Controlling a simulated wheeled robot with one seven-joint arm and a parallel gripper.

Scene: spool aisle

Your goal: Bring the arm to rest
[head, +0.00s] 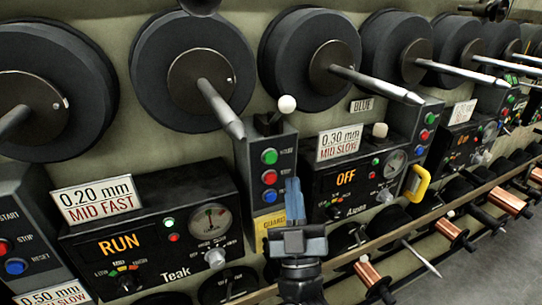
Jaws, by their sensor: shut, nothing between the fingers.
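My gripper (293,186) is in the lower middle of the head view, its fingers pointing up and shut with nothing between them. It shows in front of the row of machines, over the lower part of a button column (270,157) with green, red and blue buttons. A yellow label beside the fingers is partly hidden. I cannot tell the exact gap between gripper and column. Most of my arm is out of view below.
Left is the Teak control box (175,210), reading RUN. Right is a box (350,180) reading OFF. Large dark discs (195,75) with metal spindles jut out above. A white-knobbed lever (287,104) and yellow handle (417,184) stick out. Copper spools (375,277) line the lower right.

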